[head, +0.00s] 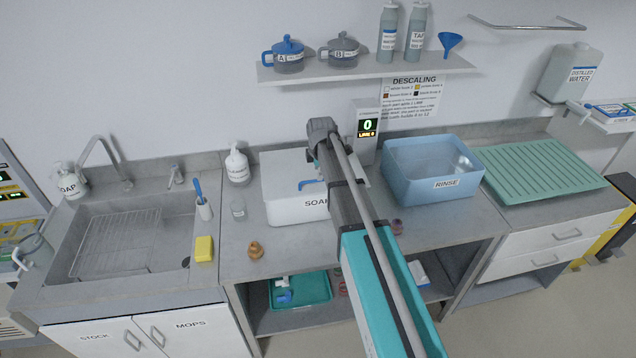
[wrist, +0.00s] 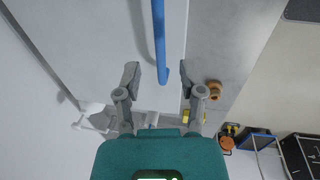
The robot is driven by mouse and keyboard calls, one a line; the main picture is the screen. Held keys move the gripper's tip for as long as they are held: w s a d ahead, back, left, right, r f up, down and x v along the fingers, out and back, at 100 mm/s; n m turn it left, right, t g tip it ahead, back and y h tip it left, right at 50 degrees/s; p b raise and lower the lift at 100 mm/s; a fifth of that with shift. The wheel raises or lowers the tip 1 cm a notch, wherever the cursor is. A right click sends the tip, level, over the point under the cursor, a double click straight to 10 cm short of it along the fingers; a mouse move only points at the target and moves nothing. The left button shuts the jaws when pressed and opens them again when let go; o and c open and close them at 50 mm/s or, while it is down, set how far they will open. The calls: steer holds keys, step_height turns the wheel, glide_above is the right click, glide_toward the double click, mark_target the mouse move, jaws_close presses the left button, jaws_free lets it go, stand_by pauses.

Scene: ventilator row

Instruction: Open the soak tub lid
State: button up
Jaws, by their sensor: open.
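The white soak tub (head: 295,208) stands on the counter, partly hidden behind my arm in the head view. Its white lid (head: 283,172) lies flat and closed on top, with a blue bar handle (head: 308,184) partly covered by my arm. In the wrist view the lid (wrist: 95,30) fills the upper left and the blue handle (wrist: 159,40) runs down from the top edge. My gripper (wrist: 160,74) is open, with the handle's near end between its two fingertips. No contact with either finger is visible. The fingers are not clear in the head view.
A blue rinse tub (head: 430,190) stands right of the soak tub, with a green drainboard (head: 540,165) beyond. A shelf (head: 365,69) hangs above.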

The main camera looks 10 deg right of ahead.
steer(key=shift+w+f+b, duration=0.2)
steer(key=shift+f+b, duration=0.55)
steer(key=shift+f, duration=0.15)
steer(key=shift+w+f+b, duration=0.15)
steer(key=shift+f+b, duration=0.55)
steer(key=shift+f, duration=0.2)
jaws_close()
